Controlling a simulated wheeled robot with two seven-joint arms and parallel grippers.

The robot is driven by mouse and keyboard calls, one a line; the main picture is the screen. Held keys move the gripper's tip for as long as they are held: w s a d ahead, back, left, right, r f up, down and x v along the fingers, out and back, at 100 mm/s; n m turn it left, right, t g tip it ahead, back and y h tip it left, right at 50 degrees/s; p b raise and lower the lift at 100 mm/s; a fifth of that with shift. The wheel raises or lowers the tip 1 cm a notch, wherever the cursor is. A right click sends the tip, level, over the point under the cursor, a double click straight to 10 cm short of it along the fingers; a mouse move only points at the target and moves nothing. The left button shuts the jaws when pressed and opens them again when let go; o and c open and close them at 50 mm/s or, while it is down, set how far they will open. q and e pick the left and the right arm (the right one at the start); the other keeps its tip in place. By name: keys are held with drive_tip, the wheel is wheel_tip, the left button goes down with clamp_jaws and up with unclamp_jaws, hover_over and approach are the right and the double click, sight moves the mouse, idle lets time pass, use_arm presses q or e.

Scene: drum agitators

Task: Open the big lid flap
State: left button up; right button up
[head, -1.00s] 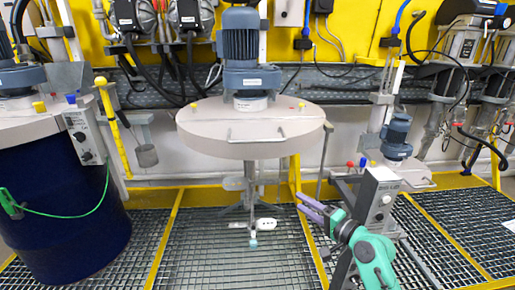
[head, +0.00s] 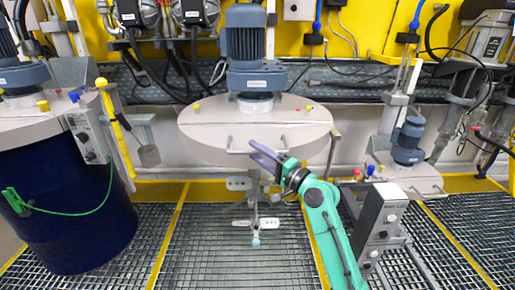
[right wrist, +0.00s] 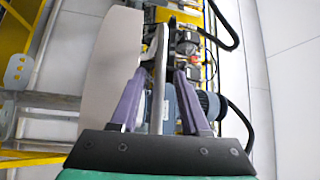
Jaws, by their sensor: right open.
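The big lid (head: 225,115) is a round, pale grey disc with a grey-blue motor (head: 252,60) upright on it. It lies level, with a thin bar handle (head: 240,152) on its front rim. My right gripper (head: 264,153), with purple fingers, is open at the right part of this handle. In the right wrist view the gripper (right wrist: 159,80) has its fingers spread, with a grey metal bar (right wrist: 159,65), likely the handle, between them. The lid's side (right wrist: 110,60) lies just left of the fingers. Contact cannot be told. My left gripper is not in view.
A dark blue drum (head: 65,210) with a green cable stands at left. A mixer shaft with paddles (head: 256,222) hangs below the lid. A smaller lid with a motor (head: 408,140) and a grey control box (head: 382,215) are at right. The grated floor (head: 200,255) in front is open.

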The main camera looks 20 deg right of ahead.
drive_tip(key=shift+w, duration=0.1)
clamp_jaws()
drive_tip(key=shift+f, duration=0.2)
idle(1.1)
